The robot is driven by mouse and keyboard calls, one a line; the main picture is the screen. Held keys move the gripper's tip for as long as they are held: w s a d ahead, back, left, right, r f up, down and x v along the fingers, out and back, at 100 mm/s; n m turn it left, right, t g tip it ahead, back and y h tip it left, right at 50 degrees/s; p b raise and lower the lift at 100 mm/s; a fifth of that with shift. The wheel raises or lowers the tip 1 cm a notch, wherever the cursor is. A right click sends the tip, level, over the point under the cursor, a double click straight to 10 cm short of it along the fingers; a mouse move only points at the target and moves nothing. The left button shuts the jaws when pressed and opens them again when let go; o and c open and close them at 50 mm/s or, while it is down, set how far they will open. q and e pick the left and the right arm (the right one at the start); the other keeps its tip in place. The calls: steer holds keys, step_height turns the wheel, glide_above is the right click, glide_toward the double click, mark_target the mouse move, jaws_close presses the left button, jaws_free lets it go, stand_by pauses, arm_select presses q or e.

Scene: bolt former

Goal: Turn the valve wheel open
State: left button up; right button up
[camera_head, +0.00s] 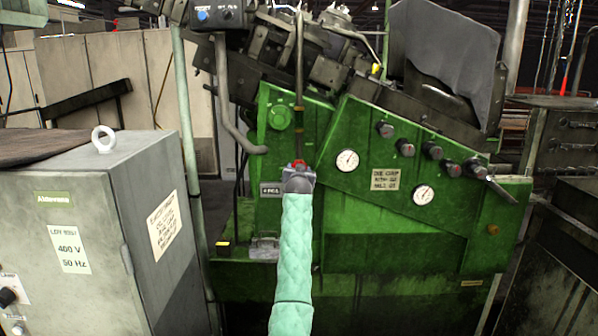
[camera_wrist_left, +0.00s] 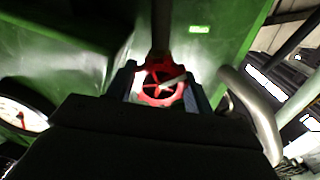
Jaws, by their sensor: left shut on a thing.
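The red valve wheel (camera_wrist_left: 160,88) sits between the two fingers of my left gripper (camera_wrist_left: 158,92) in the left wrist view. It has spokes and a thin pipe rising above it. In the head view only a small red part of the valve wheel (camera_head: 299,164) shows above my left gripper (camera_head: 299,172), at the front of the green machine (camera_head: 370,237). My left gripper is shut on the wheel's rim. My left arm hides most of the wheel in the head view. My right gripper is in neither view.
A grey electrical cabinet (camera_head: 85,230) with a lifting eye stands close on the left. Pressure gauges (camera_head: 347,160) and several black knobs (camera_head: 405,148) sit on the machine to the right. A grey bent pipe (camera_wrist_left: 255,110) runs close beside the gripper in the wrist view.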

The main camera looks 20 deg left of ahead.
arm_select(q)
steer(key=o, duration=0.7)
steer(key=shift+f, duration=0.1)
steer(key=b+v, duration=0.1)
steer(key=v, duration=0.6)
steer(key=shift+s+b, duration=0.4)
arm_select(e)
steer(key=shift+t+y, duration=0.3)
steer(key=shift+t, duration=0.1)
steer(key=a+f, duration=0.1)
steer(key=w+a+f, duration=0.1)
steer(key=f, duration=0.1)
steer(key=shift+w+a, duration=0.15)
